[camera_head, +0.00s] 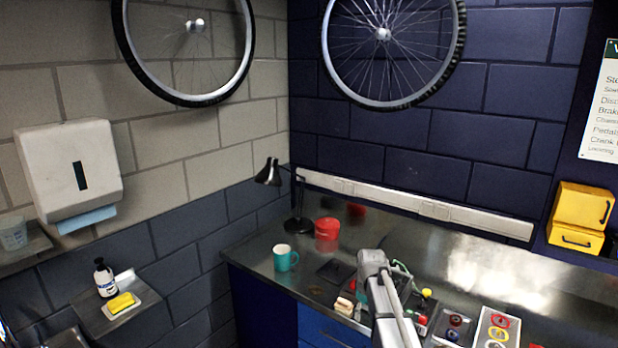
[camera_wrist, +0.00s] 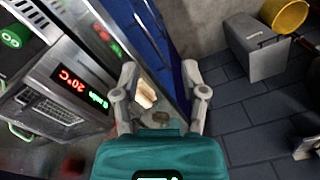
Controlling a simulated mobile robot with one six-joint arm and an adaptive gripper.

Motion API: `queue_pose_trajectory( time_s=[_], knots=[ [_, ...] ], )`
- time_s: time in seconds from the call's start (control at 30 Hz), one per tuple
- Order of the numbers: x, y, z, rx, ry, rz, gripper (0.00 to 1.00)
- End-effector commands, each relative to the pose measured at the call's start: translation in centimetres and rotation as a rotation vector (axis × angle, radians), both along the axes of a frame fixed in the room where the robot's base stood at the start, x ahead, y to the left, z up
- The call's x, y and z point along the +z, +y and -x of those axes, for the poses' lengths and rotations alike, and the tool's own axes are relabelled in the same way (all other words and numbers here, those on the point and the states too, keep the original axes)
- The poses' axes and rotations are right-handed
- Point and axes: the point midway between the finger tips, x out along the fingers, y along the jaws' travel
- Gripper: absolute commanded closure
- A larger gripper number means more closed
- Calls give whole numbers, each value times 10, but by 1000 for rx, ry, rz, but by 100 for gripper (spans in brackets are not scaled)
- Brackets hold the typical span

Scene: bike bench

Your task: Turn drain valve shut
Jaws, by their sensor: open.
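My gripper (camera_wrist: 159,75) is open in the wrist view, its two fingers spread wide with nothing held between them. A steel bench machine (camera_wrist: 60,90) with lit red and green readouts stands left of the fingers, apart from them. A green round part (camera_wrist: 15,36) shows at its upper left. I cannot make out a drain valve with certainty in either view. In the head view my arm covers part of the bench, and the gripper's fingers cannot be made out there.
The steel bench (camera_head: 480,262) carries a teal mug (camera_head: 285,258), a red container (camera_head: 327,233) and a parts tray (camera_head: 492,328). A pale block (camera_wrist: 146,100) lies beyond the fingers. A grey bin (camera_wrist: 257,48) and yellow bucket (camera_wrist: 285,14) stand on the floor.

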Motion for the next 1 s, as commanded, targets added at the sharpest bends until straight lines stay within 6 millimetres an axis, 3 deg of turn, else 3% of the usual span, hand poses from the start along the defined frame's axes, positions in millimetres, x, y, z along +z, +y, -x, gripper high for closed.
queue_pose_trajectory(
  time_s=[0.4, 0.5, 0.7, 1.0],
  knots=[
    [-58, 0, 160, -341, -9, 28, 44],
    [-67, -1, 188, -415, -12, 33, 44],
    [-74, -1, 215, -497, -17, 38, 44],
    [-73, -1, 215, -507, -17, 38, 44]
  ],
)
